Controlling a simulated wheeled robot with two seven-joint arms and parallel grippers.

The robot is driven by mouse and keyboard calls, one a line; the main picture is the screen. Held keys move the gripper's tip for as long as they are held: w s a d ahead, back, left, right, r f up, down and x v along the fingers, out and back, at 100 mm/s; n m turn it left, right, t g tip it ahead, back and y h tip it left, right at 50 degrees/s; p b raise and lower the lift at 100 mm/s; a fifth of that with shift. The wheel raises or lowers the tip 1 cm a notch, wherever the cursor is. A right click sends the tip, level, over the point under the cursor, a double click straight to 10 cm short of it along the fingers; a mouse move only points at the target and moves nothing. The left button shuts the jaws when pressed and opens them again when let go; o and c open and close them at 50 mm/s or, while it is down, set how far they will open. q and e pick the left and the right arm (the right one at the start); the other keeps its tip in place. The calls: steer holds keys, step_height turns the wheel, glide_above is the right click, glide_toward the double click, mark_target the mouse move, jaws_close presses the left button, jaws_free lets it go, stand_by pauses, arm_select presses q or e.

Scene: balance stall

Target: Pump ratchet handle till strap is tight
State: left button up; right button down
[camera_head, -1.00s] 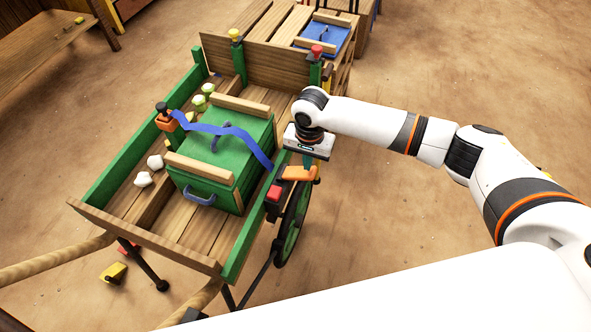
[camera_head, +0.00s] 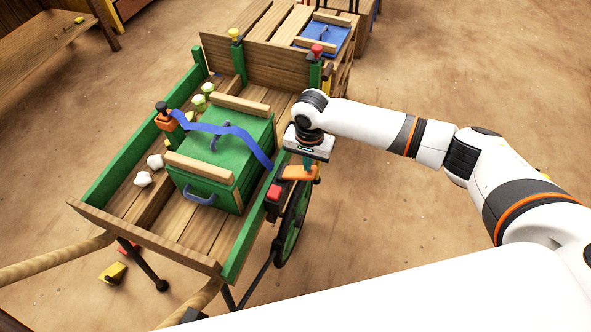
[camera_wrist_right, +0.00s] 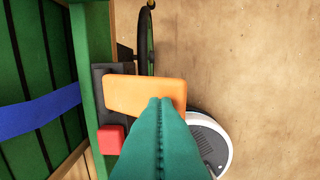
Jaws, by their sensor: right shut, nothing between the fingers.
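The ratchet's orange handle (camera_head: 297,172) is at the right side of the cart, on a dark ratchet body (camera_wrist_right: 102,80) with a red block (camera_head: 273,193) beside it. The blue strap (camera_head: 225,129) runs wavy over the green chest (camera_head: 222,155) from an orange-and-black fitting (camera_head: 166,119) on the far rail. My right gripper (camera_head: 307,164) is directly above the handle. In the right wrist view its teal fingers (camera_wrist_right: 160,105) are shut together with nothing between them, and their tips overlap the orange handle (camera_wrist_right: 140,92). Whether they touch it I cannot tell. My left gripper is not in view.
The green-sided cart (camera_head: 113,161) holds the chest and several pale lumps (camera_head: 143,179). A wheel (camera_head: 291,226) stands below the handle. A blue crate (camera_head: 326,36) is behind the cart. The ground right of the cart is clear.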

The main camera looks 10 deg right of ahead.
mark_target(307, 174)
steer(key=shift+f+b, duration=0.75)
steer(key=shift+f, duration=1.7)
step_height(307, 174, up, 6)
steer(key=p, duration=0.7)
steer(key=shift+f, duration=0.1)
steer(key=shift+f, duration=0.2)
steer(key=shift+f+b, duration=1.45)
steer(key=shift+f, duration=1.3)
step_height(307, 174, up, 6)
steer(key=p, duration=0.6)
steer(key=shift+p, duration=0.35)
steer(key=shift+f, duration=0.15)
